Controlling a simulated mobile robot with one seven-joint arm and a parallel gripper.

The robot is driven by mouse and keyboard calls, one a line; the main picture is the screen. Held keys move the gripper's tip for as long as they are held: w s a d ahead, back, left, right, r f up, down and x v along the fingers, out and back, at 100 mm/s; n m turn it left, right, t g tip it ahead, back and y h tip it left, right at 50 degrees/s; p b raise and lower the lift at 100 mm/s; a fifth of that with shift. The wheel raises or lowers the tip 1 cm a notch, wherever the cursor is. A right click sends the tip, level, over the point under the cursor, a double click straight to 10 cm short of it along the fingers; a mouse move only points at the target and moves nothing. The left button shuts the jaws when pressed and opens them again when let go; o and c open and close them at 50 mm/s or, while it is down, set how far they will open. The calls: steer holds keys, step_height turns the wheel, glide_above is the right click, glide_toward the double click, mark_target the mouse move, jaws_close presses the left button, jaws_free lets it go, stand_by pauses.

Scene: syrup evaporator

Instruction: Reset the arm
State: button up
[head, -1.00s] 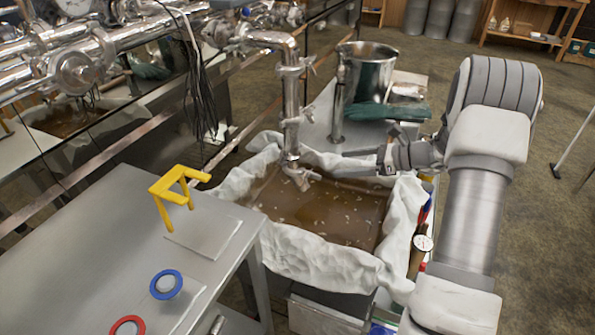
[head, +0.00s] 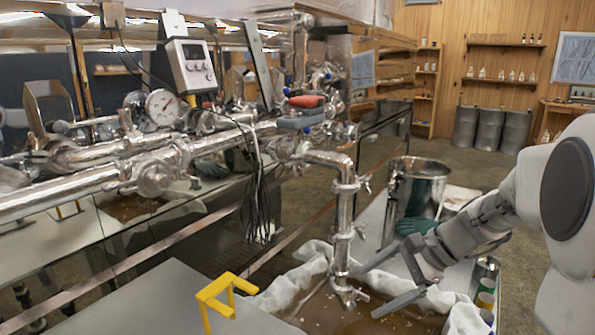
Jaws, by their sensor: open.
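My gripper (head: 366,289) is at the lower right of the head view, at the end of my white and grey arm. Its two grey fingers are spread apart and point left, with nothing between them. It is in front of and to the right of the lower end of the steel drain pipe (head: 343,225). It appears above the cloth-lined basin of brown liquid (head: 345,312). I cannot tell whether a finger touches the pipe or the cloth. The arm comes in from the right edge.
A steel pot (head: 416,195) stands behind the gripper, with a green glove (head: 413,226) by it. A yellow stand (head: 226,296) is on the metal table (head: 150,303) at the lower left. Pipes and a gauge (head: 161,107) fill the left. Open floor lies behind, before several drums (head: 490,127).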

steer(key=s+a+r+n+t+h, duration=0.1)
steer(key=s+r+n+t+h, duration=0.2)
steer(key=s+n, duration=0.55)
steer(key=s+r+n+h, duration=0.3)
steer(key=s+n+h, duration=0.25)
steer(key=s, duration=0.55)
step_height(320, 180, up, 15)
steer(key=p, duration=1.5)
steer(key=shift+s+y, duration=0.1)
steer(key=shift+y, duration=0.15)
